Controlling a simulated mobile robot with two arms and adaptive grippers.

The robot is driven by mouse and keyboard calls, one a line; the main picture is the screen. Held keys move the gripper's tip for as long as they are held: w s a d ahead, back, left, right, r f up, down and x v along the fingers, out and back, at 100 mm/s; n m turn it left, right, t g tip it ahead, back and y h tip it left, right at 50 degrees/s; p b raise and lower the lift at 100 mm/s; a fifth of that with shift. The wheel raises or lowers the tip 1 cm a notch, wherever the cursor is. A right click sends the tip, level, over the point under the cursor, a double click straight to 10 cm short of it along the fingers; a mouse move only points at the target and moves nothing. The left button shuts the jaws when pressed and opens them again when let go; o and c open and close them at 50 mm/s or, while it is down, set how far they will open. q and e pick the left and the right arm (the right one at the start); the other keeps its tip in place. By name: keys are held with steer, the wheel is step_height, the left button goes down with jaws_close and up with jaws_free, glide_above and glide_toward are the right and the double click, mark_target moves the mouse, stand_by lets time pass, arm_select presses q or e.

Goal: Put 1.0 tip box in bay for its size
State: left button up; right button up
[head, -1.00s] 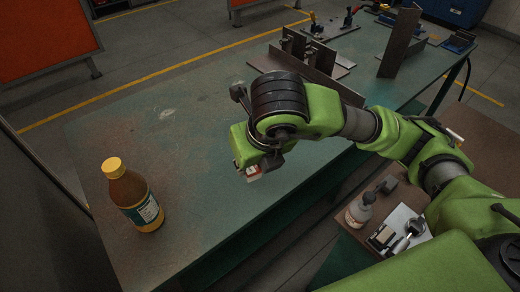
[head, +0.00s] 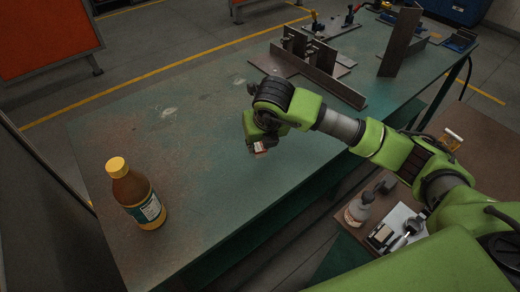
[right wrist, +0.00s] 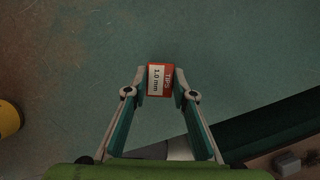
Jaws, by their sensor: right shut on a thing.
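The tip box (right wrist: 160,80) is a small red and white box with a label reading "1.0 mm". In the right wrist view it sits between the two fingertips of my right gripper (right wrist: 160,84), which is shut on it. In the head view the box (head: 260,147) shows at the end of my right gripper (head: 259,146), over the green table (head: 210,185) near its front edge. I cannot tell how high above the table it is. No bay shows clearly. My left gripper is not in view.
A brown bottle with a yellow cap (head: 138,194) stands at the table's left end. Metal plates and clamps (head: 318,72) stand at the far right. The left middle of the table is clear.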

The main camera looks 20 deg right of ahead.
mark_target(261, 149)
steer(key=shift+w+d+f, duration=0.15)
steer(key=shift+w+f, duration=0.05)
steer(key=shift+f, duration=0.1)
steer(key=shift+w+f, duration=0.15)
steer(key=shift+f, duration=1.6)
steer(key=o, duration=1.1)
steer(key=shift+f, duration=0.1)
